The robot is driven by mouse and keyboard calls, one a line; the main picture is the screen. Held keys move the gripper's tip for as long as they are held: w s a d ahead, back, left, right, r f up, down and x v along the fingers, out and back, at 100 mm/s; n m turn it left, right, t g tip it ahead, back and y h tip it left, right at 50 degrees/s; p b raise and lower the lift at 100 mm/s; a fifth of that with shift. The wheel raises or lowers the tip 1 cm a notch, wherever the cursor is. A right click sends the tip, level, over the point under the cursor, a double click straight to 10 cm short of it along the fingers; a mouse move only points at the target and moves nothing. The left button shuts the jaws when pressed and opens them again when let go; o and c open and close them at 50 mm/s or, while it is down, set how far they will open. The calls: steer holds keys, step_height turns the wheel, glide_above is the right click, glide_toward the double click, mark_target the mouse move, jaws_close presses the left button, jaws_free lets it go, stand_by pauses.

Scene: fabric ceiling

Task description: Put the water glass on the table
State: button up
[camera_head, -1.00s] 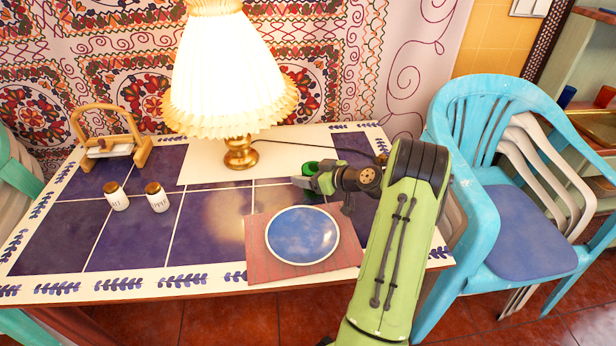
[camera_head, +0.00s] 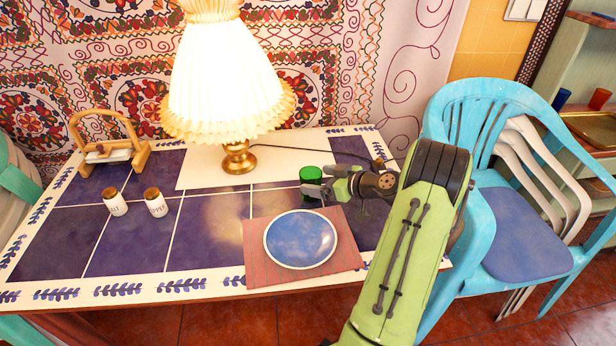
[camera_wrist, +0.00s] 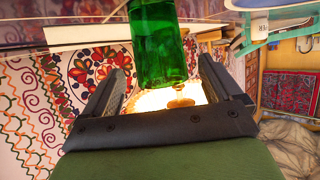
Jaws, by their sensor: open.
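The green water glass (camera_head: 311,173) stands on the tiled table (camera_head: 60,240), behind and right of the blue plate. My gripper (camera_head: 312,186) is just in front of it in the head view, and its fingers hide the lower part of the glass. In the wrist view the green glass (camera_wrist: 160,45) shows between and beyond the fingertips of my open gripper (camera_wrist: 168,75), with a visible gap on both sides. Whether any finger touches it in depth is hard to tell.
A blue plate (camera_head: 300,238) lies on a reddish mat (camera_head: 258,265) at the table's front. A lit lamp (camera_head: 225,90) stands behind left. Two shakers (camera_head: 155,202) and a wooden holder (camera_head: 140,150) are at left. A blue chair (camera_head: 525,235) stands at right.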

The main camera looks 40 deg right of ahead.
steer(key=v, duration=0.6)
steer(key=a+r+n+g, duration=0.1)
steer(key=a+r+g, duration=0.25)
steer(key=a, duration=0.85)
steer(key=a+r+n+g, duration=0.1)
steer(key=a+r+g, duration=0.3)
steer(key=a, duration=0.8)
steer(key=s+a+r+m+h, duration=0.1)
steer(key=s+a, duration=0.3)
steer(key=s, duration=0.4)
steer(key=s+a+r+m+h, duration=0.1)
steer(key=s+a+r+m, duration=0.1)
steer(key=s, duration=0.6)
steer(key=shift+s+a+r+m+p, duration=0.25)
steer(key=shift+s+a+m+p, duration=0.25)
steer(key=shift+a, duration=0.55)
steer(key=shift+w+r, duration=0.1)
